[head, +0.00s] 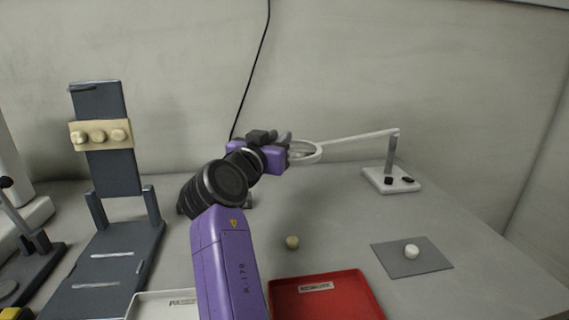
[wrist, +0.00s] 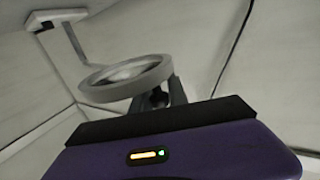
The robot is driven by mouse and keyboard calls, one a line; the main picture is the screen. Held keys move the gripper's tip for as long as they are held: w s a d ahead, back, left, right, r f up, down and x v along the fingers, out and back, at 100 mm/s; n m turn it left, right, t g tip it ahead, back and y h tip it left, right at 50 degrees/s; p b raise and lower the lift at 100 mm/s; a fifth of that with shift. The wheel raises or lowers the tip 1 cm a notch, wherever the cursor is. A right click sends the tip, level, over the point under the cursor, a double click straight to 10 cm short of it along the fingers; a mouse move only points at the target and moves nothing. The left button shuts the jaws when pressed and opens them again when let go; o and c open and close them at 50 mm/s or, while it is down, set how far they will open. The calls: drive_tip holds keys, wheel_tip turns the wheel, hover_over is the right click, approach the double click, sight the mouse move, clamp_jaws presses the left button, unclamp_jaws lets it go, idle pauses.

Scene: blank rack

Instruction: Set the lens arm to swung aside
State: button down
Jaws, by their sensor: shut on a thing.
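The lens arm is a thin pale bar (head: 358,137) running left from the top of a grey post (head: 391,153) on a white base (head: 378,180). A round lens ring (head: 315,157) is at its left end, and the ring also shows in the wrist view (wrist: 125,78). My gripper (head: 287,150) is at the ring's left side, shut on its rim or a grip there; the fingers (wrist: 160,95) hide the exact contact. The ring hangs above the table, well left of its base.
A dark rack (head: 112,187) with a beige knobbed block (head: 102,134) stands at left. A red tray (head: 373,300) and a white tray (head: 150,307) lie in front.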

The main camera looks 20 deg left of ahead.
drive_tip(key=shift+m+h, duration=0.5)
drive_tip(key=shift+h, duration=0.3)
drive_tip(key=w+a+b, duration=0.2)
drive_tip(key=a+b, duration=0.1)
drive_tip(key=shift+w+a+b, duration=0.1)
drive_tip(key=shift+w+b, duration=0.1)
drive_tip(key=shift+b, duration=0.15)
drive_tip(key=shift+r, duration=0.1)
drive_tip(key=c, duration=1.3)
unclamp_jaws()
drive_tip(key=shift+d, duration=0.2)
drive_tip(key=shift+s+a+p, duration=0.25)
drive_tip(key=shift+s+p, duration=0.05)
drive_tip(key=shift+s, duration=0.95)
drive_tip(key=shift+s+a+p, duration=0.2)
drive_tip(key=shift+s+p, duration=0.05)
drive_tip(key=shift+s, duration=1.05)
drive_tip(key=shift+s+a+p, duration=0.25)
drive_tip(key=shift+s+p, duration=0.05)
drive_tip(key=shift+s, duration=0.95)
